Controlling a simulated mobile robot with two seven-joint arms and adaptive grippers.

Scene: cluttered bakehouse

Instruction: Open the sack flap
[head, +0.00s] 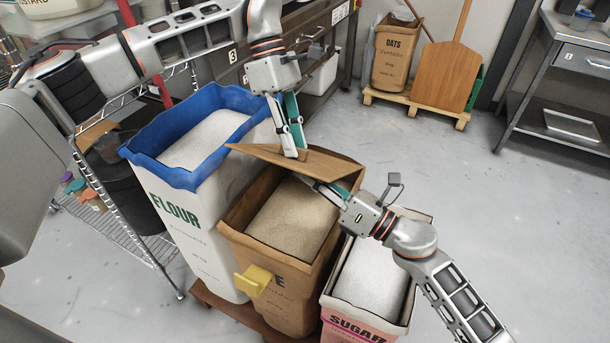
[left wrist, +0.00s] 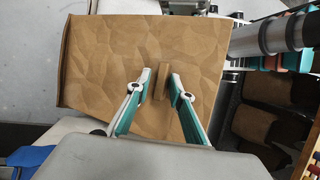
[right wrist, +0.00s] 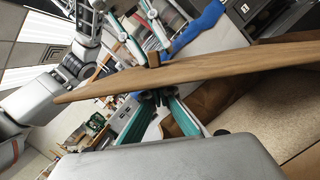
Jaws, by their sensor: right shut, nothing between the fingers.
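The brown sack (head: 238,225) stands open-topped in the middle of three sacks, with tan grainy contents (head: 295,218) showing. Its stiff brown flap (head: 270,153) is raised over the far part of the mouth. My right gripper (head: 318,187) is shut and empty at the near side of the flap. In the right wrist view its fingertips (right wrist: 157,97) are at the flap's underside (right wrist: 215,72), partly hidden.
A white flour sack with a blue rim (head: 160,178) stands left, close to the brown sack. A pink sugar sack (head: 350,325) stands at the right front. A yellow block (head: 254,280) is at the brown sack's front. Clear floor (head: 500,215) lies right.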

